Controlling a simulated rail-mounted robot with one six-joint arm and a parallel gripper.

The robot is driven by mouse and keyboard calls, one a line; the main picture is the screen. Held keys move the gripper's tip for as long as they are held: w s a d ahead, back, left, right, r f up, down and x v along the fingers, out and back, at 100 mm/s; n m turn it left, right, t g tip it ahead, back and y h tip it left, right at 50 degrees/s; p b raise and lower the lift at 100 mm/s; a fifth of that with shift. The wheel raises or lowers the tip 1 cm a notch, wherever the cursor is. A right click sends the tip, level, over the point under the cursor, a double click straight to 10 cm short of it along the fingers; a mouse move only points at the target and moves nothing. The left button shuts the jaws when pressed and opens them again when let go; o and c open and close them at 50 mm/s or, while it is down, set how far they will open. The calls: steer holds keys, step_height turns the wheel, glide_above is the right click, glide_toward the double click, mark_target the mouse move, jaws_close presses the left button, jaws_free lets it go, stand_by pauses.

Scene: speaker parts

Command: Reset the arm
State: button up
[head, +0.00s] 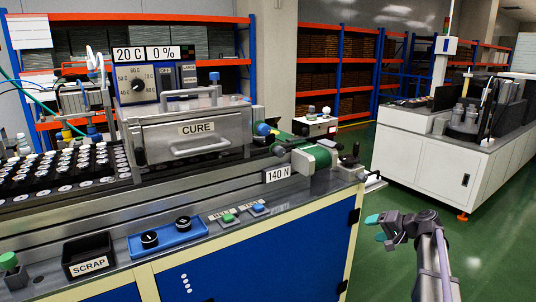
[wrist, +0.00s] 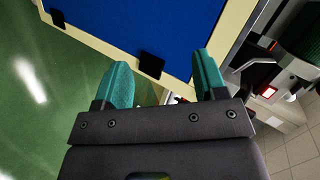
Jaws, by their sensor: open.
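My gripper (head: 376,229) is at the lower right of the head view, off the right end of the workbench and over the green floor. Its two teal fingertips are apart and nothing shows between them. In the wrist view my gripper (wrist: 160,85) points toward the blue bench panel (wrist: 165,25) with its cream frame. The fingers are spread there too, with no part held. My grey arm rises from the bottom edge of the head view.
The workbench carries a CURE chamber (head: 192,135), a SCRAP bin (head: 90,258), a green motor unit (head: 312,158), buttons and a tray of speaker parts (head: 70,172). A white machine cabinet (head: 430,160) stands at the back right. Green floor (head: 490,255) is clear around my gripper.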

steer(key=s+a+f+n+g+h, duration=0.2)
steer(key=s+a+f+g+h, duration=0.1)
steer(key=s+a, duration=0.55)
steer(key=s+a+f+n+g+h, duration=0.2)
steer(key=s+a+g, duration=0.1)
steer(key=s+a, duration=0.55)
steer(key=s+a+f+n+g+h, duration=0.25)
steer(key=s+a, duration=0.35)
steer(key=s, duration=0.5)
step_height(320, 180, up, 22)
steer(key=w+a+p, duration=0.1)
steer(key=p, duration=2.1)
